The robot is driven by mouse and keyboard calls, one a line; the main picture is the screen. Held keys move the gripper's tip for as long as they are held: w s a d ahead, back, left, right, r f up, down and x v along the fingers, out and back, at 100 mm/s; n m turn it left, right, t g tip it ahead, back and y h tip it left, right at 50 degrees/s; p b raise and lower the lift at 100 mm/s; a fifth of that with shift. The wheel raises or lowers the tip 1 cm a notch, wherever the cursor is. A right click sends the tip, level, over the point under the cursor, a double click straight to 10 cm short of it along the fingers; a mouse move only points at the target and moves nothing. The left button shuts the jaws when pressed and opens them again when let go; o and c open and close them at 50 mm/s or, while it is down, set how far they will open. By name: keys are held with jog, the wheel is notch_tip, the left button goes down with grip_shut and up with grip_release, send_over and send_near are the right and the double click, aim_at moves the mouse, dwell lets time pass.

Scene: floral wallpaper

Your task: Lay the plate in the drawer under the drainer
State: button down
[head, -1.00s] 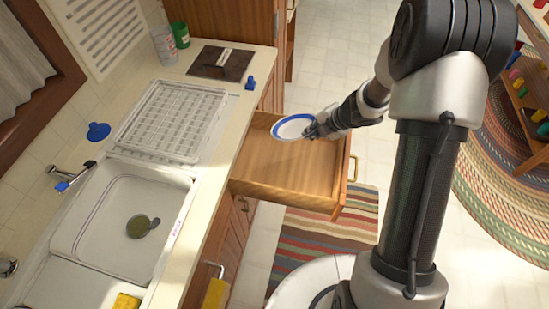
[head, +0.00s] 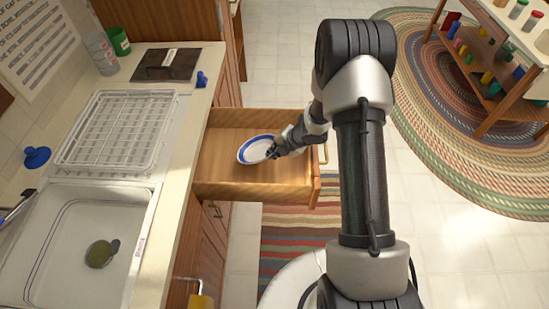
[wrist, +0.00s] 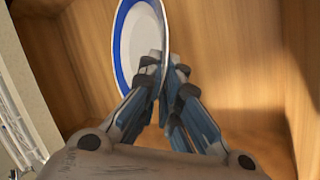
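The plate (head: 255,149) is white with a blue rim. It is over the open wooden drawer (head: 290,182), within its walls in the head view. I cannot tell whether it touches the drawer's floor. My gripper (head: 274,151) is at the plate's right edge. In the wrist view the fingers (wrist: 168,80) are closed on the rim of the plate (wrist: 128,50), which looks tilted. The drainer (head: 122,125) is a white rack on the counter to the left of the drawer. It is empty.
A sink (head: 75,245) lies below the drainer in the picture. The drawer's floor around the plate is clear. A striped rug (head: 290,240) lies below.

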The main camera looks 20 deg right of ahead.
notch_tip(320, 180, down, 3)
jog(key=shift+f+b, duration=0.1)
jog(key=shift+b, duration=0.45)
jog(key=c, duration=2.3)
grip_release()
jog(key=shift+f, duration=0.15)
jog(key=o, duration=0.5)
